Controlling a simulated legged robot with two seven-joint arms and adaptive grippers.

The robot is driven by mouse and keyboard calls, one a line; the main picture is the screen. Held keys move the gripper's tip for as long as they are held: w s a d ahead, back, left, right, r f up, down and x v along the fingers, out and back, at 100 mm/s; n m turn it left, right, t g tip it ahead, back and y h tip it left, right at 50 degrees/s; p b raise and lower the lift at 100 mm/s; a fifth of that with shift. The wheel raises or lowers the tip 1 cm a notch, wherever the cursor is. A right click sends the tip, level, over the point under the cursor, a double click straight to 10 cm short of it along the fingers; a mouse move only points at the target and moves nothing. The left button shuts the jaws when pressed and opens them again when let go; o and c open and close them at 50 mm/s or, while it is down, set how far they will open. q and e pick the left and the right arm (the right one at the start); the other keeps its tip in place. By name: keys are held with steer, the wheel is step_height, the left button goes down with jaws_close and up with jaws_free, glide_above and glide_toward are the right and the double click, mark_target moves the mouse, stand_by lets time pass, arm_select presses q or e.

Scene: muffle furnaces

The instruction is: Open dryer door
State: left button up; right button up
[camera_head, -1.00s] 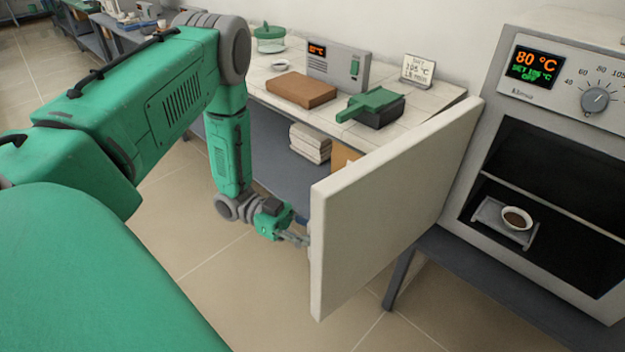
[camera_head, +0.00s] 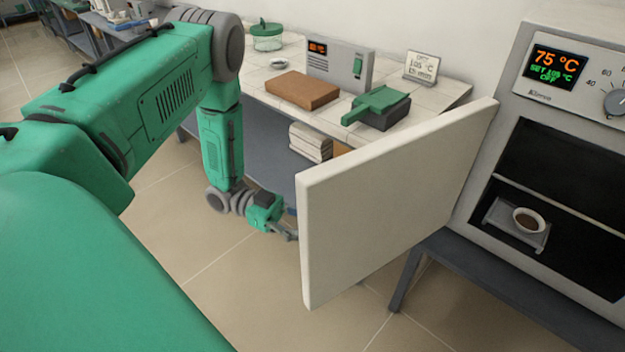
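The dryer (camera_head: 522,85) stands at the right with its white door (camera_head: 395,205) swung wide open toward the left. Its dark chamber (camera_head: 562,160) is exposed. Its display reads 75 °C, SET 105 °C, OFF. Inside, a small white bowl of brown material (camera_head: 529,221) sits on a grey tray (camera_head: 503,212). My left gripper (camera_head: 292,235) is at the left edge of the door, partly hidden behind it. I cannot tell whether its fingers touch the door or are open. My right gripper is not in view.
Behind the door is a tiled bench (camera_head: 258,82) with a brown block (camera_head: 302,91), a grey device (camera_head: 338,66), a green-and-black item (camera_head: 378,106) and a sign (camera_head: 421,67). A dark stand (camera_head: 490,278) supports the dryer. The floor (camera_head: 250,290) in front is clear.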

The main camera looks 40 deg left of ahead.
arm_select(q)
steer(key=shift+o, duration=0.4)
steer(key=shift+s+a, duration=0.15)
steer(key=shift+a, duration=0.2)
steer(key=shift+w+a+f, duration=0.1)
steer(key=shift+w+a, duration=0.15)
steer(key=shift+a, duration=0.05)
steer(key=v, duration=1.1)
steer(key=shift+s, duration=0.2)
steer(key=shift+a+f, duration=0.1)
steer(key=shift+a, duration=0.25)
